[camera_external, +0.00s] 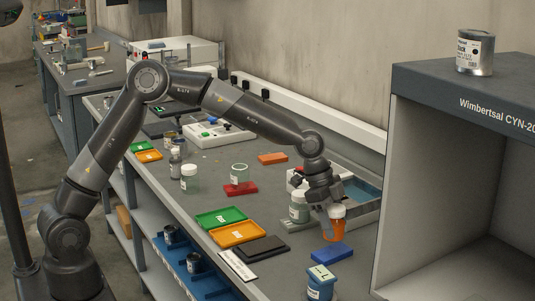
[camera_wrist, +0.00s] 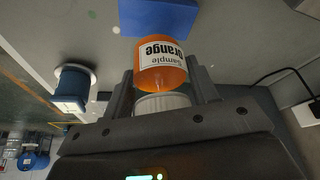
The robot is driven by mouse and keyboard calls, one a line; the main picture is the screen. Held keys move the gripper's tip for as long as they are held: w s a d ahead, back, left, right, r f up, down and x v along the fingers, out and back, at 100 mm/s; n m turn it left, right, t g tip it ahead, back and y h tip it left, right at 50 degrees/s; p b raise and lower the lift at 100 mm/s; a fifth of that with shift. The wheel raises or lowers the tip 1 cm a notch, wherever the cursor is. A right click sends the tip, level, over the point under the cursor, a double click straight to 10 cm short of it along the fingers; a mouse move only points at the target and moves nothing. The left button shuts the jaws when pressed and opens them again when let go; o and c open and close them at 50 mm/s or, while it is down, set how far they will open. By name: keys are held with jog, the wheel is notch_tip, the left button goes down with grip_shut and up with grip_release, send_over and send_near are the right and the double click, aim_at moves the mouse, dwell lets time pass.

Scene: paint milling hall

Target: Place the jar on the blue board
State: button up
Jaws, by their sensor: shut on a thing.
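The jar (camera_external: 334,230) is orange with a white lid, and my gripper (camera_external: 326,207) is shut on it near the lid. In the wrist view the jar (camera_wrist: 161,68) shows its white label reading "sample orange" between the two fingers of my gripper (camera_wrist: 162,88). The blue board (camera_external: 332,254) lies flat on the bench just below and in front of the jar. It also shows in the wrist view (camera_wrist: 158,18) beyond the jar's base. The jar looks upright and apart from the board; its exact height is hard to tell.
A clear jar with a white lid (camera_external: 299,207) stands close left of my gripper. A blue labelled jar (camera_external: 319,285) stands in front of the board. Green (camera_external: 221,217), orange (camera_external: 238,233) and black (camera_external: 262,249) trays lie to the left. A grey cabinet (camera_external: 450,190) stands at right.

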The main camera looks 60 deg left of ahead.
jog(key=shift+w+a+f, duration=0.15)
jog(key=shift+w+a, duration=0.05)
jog(key=shift+w, duration=0.05)
jog(key=shift+f, duration=2)
jog(key=shift+f, duration=0.1)
jog(key=o, duration=1)
jog(key=shift+o, duration=0.2)
